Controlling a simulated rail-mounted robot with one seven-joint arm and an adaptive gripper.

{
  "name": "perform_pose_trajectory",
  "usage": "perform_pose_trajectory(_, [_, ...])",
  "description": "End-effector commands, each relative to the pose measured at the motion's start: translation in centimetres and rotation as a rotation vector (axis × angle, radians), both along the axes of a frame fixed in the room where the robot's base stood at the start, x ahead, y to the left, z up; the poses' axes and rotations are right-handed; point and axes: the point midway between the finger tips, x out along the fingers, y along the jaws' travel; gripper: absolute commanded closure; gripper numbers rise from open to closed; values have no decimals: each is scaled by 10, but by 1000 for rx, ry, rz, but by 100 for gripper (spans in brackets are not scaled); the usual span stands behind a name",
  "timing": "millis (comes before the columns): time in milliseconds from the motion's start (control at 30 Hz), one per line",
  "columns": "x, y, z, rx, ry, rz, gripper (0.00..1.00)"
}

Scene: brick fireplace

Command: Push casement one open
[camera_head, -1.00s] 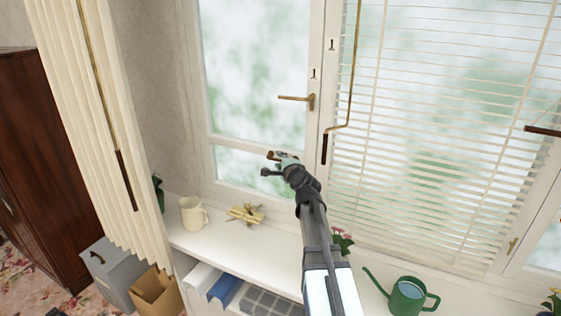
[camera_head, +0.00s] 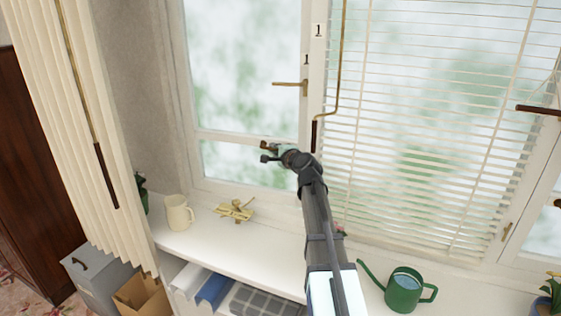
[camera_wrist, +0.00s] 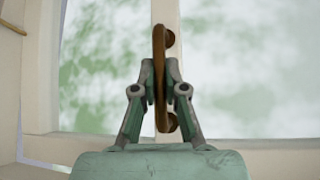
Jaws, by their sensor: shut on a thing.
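Casement one (camera_head: 300,110) is the left window leaf, with a "1" on its right stile and another "1" on the post beside it. It looks closed. A brass lever handle (camera_head: 290,84) sticks out leftward from its stile. My gripper (camera_head: 276,151) is below that handle, in front of the lower part of the leaf. In the wrist view my gripper (camera_wrist: 160,82) is shut on an upright brown bar (camera_wrist: 160,55) with rounded knobs.
A blind (camera_head: 430,130) with a hanging wand (camera_head: 314,135) covers the window at right. On the sill (camera_head: 225,240) stand a cream mug (camera_head: 178,213), a yellow object (camera_head: 235,210) and a green watering can (camera_head: 404,290). A curtain (camera_head: 75,130) hangs at left.

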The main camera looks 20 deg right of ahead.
Motion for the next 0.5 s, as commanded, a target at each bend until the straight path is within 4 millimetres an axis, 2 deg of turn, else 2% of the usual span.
perform_pose_trajectory(33, [7, 1, -6, -3, 1, 18, 100])
perform_pose_trajectory(133, [10, 5, -4, -4, 0, 43, 100])
perform_pose_trajectory(500, [10, 9, 0, -4, 1, 59, 100])
